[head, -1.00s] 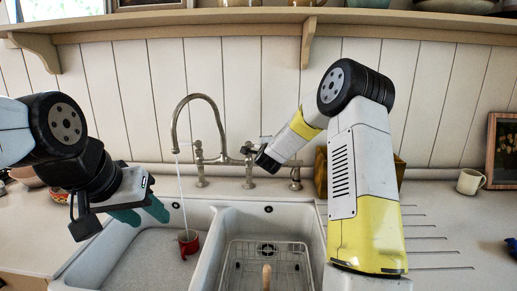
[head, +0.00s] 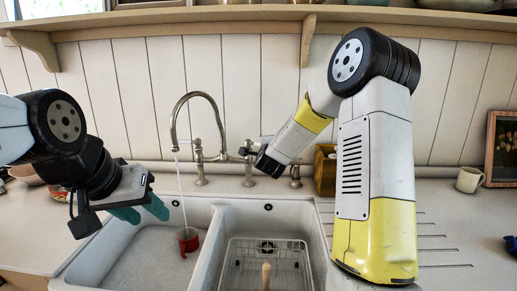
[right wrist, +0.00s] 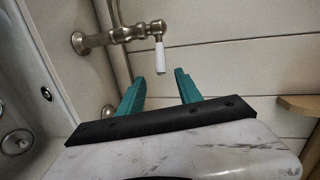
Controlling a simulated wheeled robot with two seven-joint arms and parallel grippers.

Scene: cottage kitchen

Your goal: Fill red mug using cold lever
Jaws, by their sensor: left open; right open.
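The red mug (head: 188,240) stands in the left sink basin (head: 140,262) under the curved tap (head: 174,130). A thin stream of water runs from the spout down to the mug. A tap lever with a white handle (right wrist: 160,57) shows in the right wrist view, just beyond my right gripper (right wrist: 160,82). My right gripper's teal fingers are apart, with the lever in line with the gap between them. In the head view its fingers are hidden by the arm. My left gripper (head: 140,212) is open and empty above the counter's left part and the basin edge.
The right basin holds a wire rack (head: 265,252) with a wooden-handled thing in it. A cream mug (head: 470,179) and a picture frame (head: 503,150) stand at the right. A yellowish container (head: 325,170) stands behind my right arm. A shelf (head: 260,18) runs above.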

